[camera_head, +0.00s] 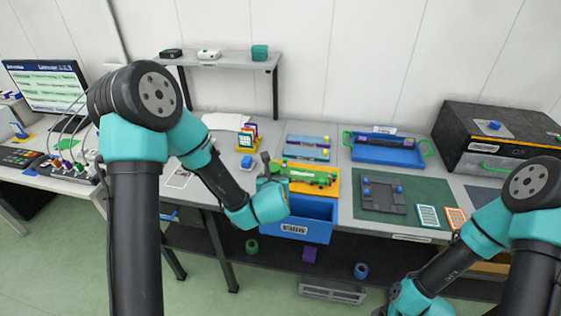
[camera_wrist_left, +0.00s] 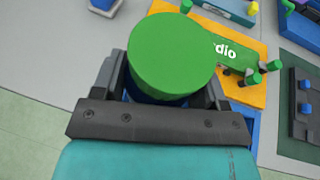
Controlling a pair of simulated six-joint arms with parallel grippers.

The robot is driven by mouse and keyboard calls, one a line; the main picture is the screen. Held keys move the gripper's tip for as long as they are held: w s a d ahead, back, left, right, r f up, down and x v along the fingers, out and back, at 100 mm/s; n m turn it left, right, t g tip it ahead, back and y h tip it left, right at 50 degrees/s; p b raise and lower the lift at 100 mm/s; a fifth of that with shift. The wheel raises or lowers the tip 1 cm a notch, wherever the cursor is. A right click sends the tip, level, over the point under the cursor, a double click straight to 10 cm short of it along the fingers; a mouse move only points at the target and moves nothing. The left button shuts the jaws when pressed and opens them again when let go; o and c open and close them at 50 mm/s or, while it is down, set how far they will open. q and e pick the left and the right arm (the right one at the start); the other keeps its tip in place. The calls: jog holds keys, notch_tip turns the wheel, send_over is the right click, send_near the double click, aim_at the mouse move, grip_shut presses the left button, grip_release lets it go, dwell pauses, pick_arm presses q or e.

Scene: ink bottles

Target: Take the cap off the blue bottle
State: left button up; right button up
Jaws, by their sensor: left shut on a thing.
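In the left wrist view, a blue bottle (camera_wrist_left: 158,99) with a wide round green cap (camera_wrist_left: 170,52) on it stands between my left gripper's fingers (camera_wrist_left: 162,90). The gripper is shut on the bottle's blue body below the cap. The cap hides most of the body. In the head view my left gripper (camera_head: 268,168) is at the table's front edge, beside an orange tray (camera_head: 327,188); I cannot make out the bottle clearly there. My right arm reaches down at the lower right, and its fingers are out of view.
A green lettered rack (camera_head: 310,174) with pegs lies on the orange tray. A blue bin (camera_head: 306,227) hangs just below the left gripper. A green mat (camera_head: 427,192) with a dark fixture (camera_head: 383,196) lies to the right. A blue tray (camera_head: 385,154) is behind, and a black box (camera_head: 497,140) stands far right.

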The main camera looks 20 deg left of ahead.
pick_arm(q)
jog(key=w+d+r, duration=0.1)
jog(key=w+d, duration=0.1)
jog(key=d, duration=0.8)
jog(key=w+d+r, duration=0.1)
jog(key=w+d, duration=0.2)
jog(key=d, duration=0.7)
jog(key=shift+r, duration=0.25)
